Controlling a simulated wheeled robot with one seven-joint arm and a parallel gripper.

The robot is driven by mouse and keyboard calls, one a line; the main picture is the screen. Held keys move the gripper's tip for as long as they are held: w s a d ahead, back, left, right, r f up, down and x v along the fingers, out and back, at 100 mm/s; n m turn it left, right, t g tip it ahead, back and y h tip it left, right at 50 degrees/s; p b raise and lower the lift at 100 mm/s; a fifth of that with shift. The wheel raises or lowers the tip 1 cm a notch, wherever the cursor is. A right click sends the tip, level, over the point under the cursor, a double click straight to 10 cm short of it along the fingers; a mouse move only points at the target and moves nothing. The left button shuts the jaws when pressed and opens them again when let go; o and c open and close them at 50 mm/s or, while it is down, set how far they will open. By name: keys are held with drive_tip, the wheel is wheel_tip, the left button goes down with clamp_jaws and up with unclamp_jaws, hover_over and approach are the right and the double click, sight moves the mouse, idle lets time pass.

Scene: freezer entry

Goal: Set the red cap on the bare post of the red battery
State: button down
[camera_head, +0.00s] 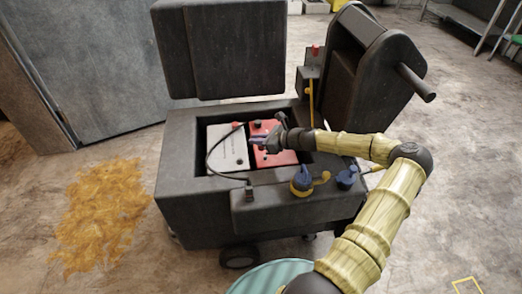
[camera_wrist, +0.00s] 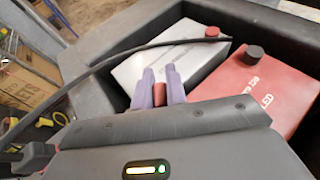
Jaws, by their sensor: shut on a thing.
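My gripper (camera_head: 259,143) reaches into the dark cart's open bay, over the two batteries. In the wrist view, the purple fingers of my gripper (camera_wrist: 160,76) are shut on the small red cap (camera_wrist: 158,96). The red battery (camera_head: 283,156) lies on the right of the bay and also shows in the wrist view (camera_wrist: 260,95). A dark round cap (camera_wrist: 255,52) sits on its far corner. I cannot make out its bare post; my gripper and arm cover part of the battery. The held cap appears above the white battery side, apart from the red battery.
The white battery (camera_head: 226,152) sits left of the red one. A black cable (camera_wrist: 110,62) arches over it, close to my gripper. The bay's thick rim (camera_head: 180,150) surrounds both. Blue-topped parts (camera_head: 302,178) stand on the front ledge. A raised dark lid (camera_head: 230,50) stands behind.

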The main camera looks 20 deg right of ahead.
drive_tip(key=shift+w+d+f+n+b, duration=0.1)
drive_tip(key=shift+d+f+n+b, duration=0.3)
drive_tip(key=shift+b, duration=0.3)
drive_tip(key=shift+d+r+g+y+b, duration=0.3)
drive_tip(key=shift+d+g+b, duration=0.1)
drive_tip(key=shift+b, duration=0.4)
drive_tip(key=shift+r, duration=0.2)
drive_tip(key=shift+r+p, duration=0.15)
drive_tip(key=shift+p, duration=0.55)
drive_tip(key=shift+a+f, duration=0.1)
drive_tip(key=shift+f, duration=0.35)
drive_tip(key=shift+d+f+b, duration=0.2)
drive_tip(key=shift+f+b, duration=0.2)
drive_tip(key=shift+f, duration=0.6)
drive_tip(key=shift+a+f, duration=0.1)
drive_tip(key=shift+f, duration=0.6)
